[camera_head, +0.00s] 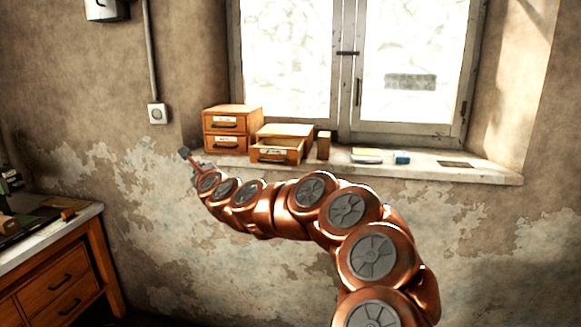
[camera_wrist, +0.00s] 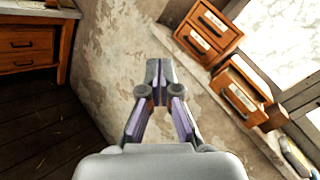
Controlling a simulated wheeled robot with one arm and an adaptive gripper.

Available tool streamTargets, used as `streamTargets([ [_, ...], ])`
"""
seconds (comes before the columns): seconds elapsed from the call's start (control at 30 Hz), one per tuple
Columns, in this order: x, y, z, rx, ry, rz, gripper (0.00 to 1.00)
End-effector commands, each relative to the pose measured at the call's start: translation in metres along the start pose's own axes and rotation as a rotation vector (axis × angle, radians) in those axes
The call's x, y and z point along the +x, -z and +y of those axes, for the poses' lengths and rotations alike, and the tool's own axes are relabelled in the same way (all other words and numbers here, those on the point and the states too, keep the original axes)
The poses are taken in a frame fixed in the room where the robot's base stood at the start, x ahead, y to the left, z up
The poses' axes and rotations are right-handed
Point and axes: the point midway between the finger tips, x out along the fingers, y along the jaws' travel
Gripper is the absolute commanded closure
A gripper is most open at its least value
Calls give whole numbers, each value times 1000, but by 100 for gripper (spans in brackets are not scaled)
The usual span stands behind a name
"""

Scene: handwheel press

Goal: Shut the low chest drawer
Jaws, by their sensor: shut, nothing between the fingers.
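The low chest (camera_head: 285,131) is a small wooden box on the windowsill, right of a taller two-drawer chest. Its drawer (camera_head: 276,155) stands out towards the room, with a pale label and a dark handle on its front. In the wrist view the drawer front (camera_wrist: 239,97) is right of my fingers. My gripper (camera_head: 185,154) is shut and empty, in front of and left of both chests, apart from the drawer. In the wrist view my fingertips (camera_wrist: 158,76) meet, with the plaster wall behind them.
The two-drawer chest (camera_head: 231,128) stands close left of the low chest, its drawers shut. A small wooden block (camera_head: 324,145) is just right of it. Further right on the sill (camera_head: 435,170) lie a book (camera_head: 371,156) and a blue item (camera_head: 402,157). A workbench (camera_head: 62,270) stands at left.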

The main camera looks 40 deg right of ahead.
Motion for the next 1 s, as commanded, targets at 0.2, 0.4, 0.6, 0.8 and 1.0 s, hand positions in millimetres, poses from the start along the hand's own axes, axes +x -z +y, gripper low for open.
streamTargets([
  [0.2,17,129,-109,399,421,139,100],
  [0.4,0,197,-156,555,648,177,100],
  [0.6,-2,212,-167,582,696,182,100],
  [0.8,10,216,-175,578,691,183,100],
  [1.0,24,222,-184,578,690,183,100],
])
